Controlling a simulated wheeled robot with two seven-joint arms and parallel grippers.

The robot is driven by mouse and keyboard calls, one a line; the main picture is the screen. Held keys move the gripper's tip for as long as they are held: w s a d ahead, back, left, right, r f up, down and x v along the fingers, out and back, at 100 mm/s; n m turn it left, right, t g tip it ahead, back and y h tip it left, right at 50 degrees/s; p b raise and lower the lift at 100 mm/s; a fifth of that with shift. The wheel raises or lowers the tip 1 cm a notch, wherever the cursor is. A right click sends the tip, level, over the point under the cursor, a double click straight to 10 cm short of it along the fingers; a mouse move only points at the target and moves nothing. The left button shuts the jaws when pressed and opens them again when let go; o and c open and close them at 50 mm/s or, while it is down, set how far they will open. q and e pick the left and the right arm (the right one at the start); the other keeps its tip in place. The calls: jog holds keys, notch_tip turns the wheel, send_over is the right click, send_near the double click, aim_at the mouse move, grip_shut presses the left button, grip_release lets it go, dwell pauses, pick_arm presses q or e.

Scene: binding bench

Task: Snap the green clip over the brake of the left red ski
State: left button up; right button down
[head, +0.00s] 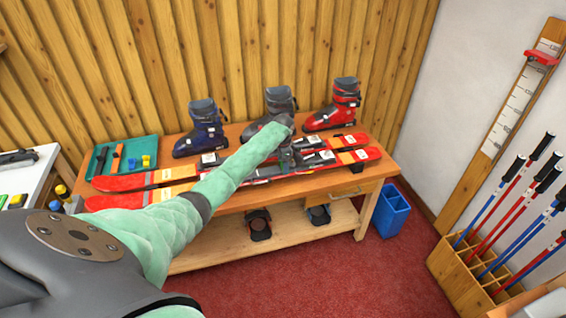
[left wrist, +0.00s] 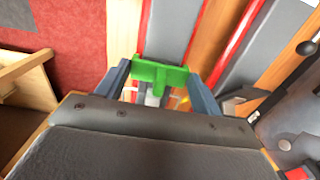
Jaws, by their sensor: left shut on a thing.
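My left gripper (head: 287,158) is over the middle of the two red skis on the bench. In the left wrist view its two fingers (left wrist: 160,88) are shut on the green clip (left wrist: 158,74). The clip is in front of a grey ski with red edges (left wrist: 175,28); whether it touches the ski is unclear. A second ski (left wrist: 250,50) lies beside it. In the head view the rear ski (head: 125,182) and front ski (head: 115,201) lie parallel. The brake is hard to make out, and the clip is too small to tell there. My right gripper is not in view.
Several ski boots (head: 200,130) stand along the back of the bench (head: 230,200). A teal tray (head: 145,148) with tools is at its left end. A blue bin (head: 390,212) and a pole rack (head: 470,275) stand on the floor at right.

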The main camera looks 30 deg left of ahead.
pick_arm(q)
jog(key=shift+f, duration=0.1)
dwell(0.3)
jog(key=o, duration=1.3)
